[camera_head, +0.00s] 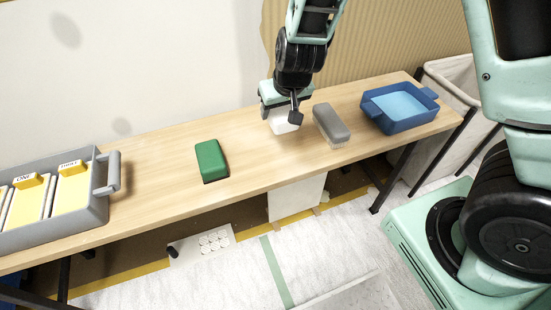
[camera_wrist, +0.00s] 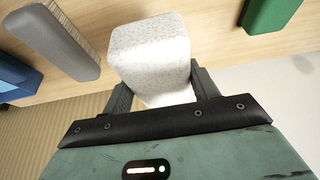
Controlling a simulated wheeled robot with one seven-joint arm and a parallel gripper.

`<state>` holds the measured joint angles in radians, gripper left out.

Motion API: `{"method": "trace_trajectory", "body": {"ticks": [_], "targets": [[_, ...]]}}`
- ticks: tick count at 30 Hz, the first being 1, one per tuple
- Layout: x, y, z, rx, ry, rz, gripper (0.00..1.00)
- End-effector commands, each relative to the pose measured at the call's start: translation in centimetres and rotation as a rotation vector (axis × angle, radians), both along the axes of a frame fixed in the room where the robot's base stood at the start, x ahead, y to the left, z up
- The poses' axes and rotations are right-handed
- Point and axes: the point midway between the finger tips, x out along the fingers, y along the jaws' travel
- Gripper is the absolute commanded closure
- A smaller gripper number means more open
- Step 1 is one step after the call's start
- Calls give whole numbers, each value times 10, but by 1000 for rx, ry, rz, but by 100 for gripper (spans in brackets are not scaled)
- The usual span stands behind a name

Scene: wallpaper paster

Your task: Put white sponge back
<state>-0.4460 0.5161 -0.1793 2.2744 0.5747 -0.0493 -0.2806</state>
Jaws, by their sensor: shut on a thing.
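The white sponge (camera_head: 283,121) is between the fingers of my gripper (camera_head: 281,108) over the wooden table, left of the grey brush. In the wrist view the speckled white sponge (camera_wrist: 152,55) fills the space between the two dark fingers of my gripper (camera_wrist: 157,90), which are shut on it. Whether the sponge touches the table top or hangs just above it, I cannot tell. The gripper hides part of the sponge in the head view.
A green block (camera_head: 211,160) lies left of the sponge, and a grey brush (camera_head: 331,124) lies close to its right. A blue tray (camera_head: 400,120) stands at the table's right end. A grey crate (camera_head: 97,212) with yellow items stands at the left. Bare table (camera_head: 150,190) separates crate and green block.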

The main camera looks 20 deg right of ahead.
Motion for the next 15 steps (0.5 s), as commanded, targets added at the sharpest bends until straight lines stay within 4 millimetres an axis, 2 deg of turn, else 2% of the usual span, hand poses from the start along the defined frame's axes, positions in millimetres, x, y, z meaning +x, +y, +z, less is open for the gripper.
{"method": "trace_trajectory", "body": {"ticks": [6, 15], "targets": [[-2, 11, -1, -3, 21, 7, 64], [-2, 11, 0, -4, 22, 6, 64]]}}
